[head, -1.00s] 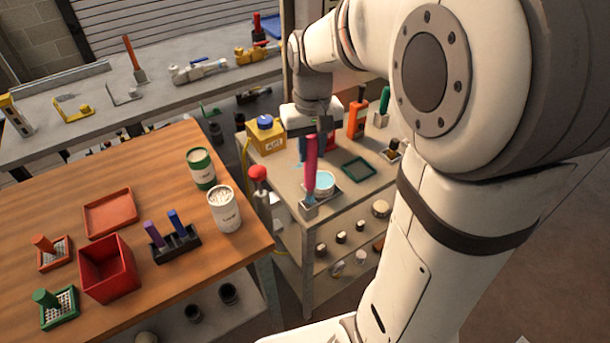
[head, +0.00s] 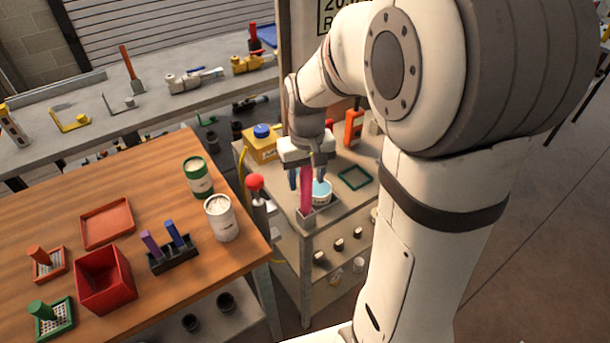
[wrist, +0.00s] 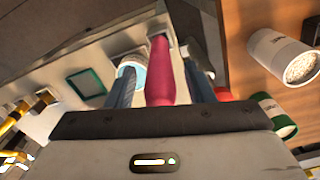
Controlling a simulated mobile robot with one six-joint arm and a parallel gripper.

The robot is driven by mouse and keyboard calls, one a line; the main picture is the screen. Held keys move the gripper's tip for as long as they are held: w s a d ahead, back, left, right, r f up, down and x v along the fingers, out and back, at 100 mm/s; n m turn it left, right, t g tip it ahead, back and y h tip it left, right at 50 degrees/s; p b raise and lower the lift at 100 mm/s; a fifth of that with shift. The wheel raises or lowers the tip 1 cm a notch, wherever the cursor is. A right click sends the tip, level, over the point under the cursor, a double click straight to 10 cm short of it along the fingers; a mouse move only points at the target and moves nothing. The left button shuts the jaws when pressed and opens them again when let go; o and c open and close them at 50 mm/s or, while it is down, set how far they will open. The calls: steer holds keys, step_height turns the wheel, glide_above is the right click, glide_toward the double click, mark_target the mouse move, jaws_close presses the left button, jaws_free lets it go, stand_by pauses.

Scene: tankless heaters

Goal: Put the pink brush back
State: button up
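The pink brush (head: 306,196) stands upright at the near corner of the grey side bench, its pink handle pointing up. Its lower end is at a small grey block or holder; how it sits there is unclear. My gripper (head: 306,177) is lowered over the handle, with one blue finger on each side. In the wrist view, the pink handle (wrist: 160,72) lies between the fingers, with a visible gap on both sides, so my gripper (wrist: 161,88) is open. A dark rack (head: 174,260) on the wooden table holds a purple brush (head: 150,244) and a blue brush (head: 173,233).
A tub with light blue contents (head: 322,192) stands close beside the brush. A green-rimmed tray (head: 355,178), a yellow container (head: 262,146) and an orange bottle (head: 353,128) are on the side bench. A red-topped item (head: 255,183) stands left of the brush.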

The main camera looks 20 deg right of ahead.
step_height(320, 180, up, 11)
steer(key=shift+r, duration=0.15)
steer(key=shift+s+r, duration=0.1)
steer(key=shift+r, duration=0.15)
steer(key=s+f+t, duration=0.1)
steer(key=s+f, duration=0.1)
steer(key=s, duration=0.5)
steer(key=s+f+t, duration=0.1)
steer(key=s+f, duration=0.2)
steer(key=s, duration=0.3)
steer(key=shift+s+f+m+t, duration=0.3)
steer(key=shift+s+t, duration=0.05)
steer(key=shift+t, duration=0.05)
steer(key=shift+a, duration=0.1)
